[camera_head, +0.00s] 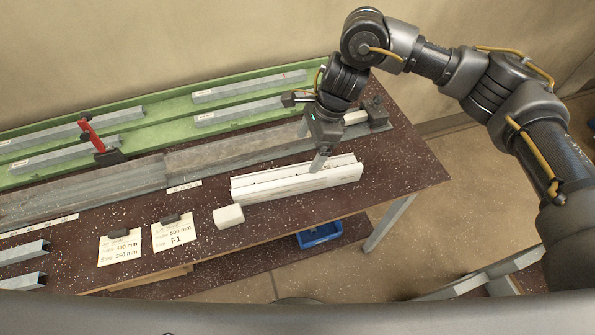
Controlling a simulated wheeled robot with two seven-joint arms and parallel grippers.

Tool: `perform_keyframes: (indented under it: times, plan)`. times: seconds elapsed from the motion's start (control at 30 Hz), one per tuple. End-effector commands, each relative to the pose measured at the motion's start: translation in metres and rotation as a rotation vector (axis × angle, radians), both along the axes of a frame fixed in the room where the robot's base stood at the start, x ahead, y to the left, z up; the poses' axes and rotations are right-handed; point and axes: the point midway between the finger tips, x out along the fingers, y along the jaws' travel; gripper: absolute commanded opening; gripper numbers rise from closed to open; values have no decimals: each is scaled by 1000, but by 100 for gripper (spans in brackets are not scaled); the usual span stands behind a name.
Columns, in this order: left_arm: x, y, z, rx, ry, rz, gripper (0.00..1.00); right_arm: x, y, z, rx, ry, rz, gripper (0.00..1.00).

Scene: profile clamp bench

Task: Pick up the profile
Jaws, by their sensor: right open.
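Several grey metal profiles lie in the green tray, among them one at the back (250,86) and one in front of it (238,111). Two shorter grey profile ends (22,252) show at the lower left edge. My right gripper (318,163) is open, pointing down over the right part of the bench. Its fingertips are at the back edge of a long white channel-shaped piece (297,182); I cannot tell whether they touch it. No profile shows between the fingers. My left gripper is not in view.
A grey rail (80,193) runs along the dark speckled bench (400,175). A red-handled clamp (93,135) stands on the left, a dark end block (375,110) on the right. A white block (228,216) and two label cards (172,232) lie in front. The green tray (160,108) is behind.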

Motion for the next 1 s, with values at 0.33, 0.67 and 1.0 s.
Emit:
perform_keyframes:
  times: [0.33, 0.67, 1.0]
  plan:
    - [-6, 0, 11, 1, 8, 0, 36, -2, 6, -23, -9, 1, 9, 89]
    - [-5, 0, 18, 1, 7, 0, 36, -3, 15, -52, -6, -4, 8, 89]
    - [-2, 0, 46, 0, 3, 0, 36, -5, 26, -83, -7, 2, 6, 89]
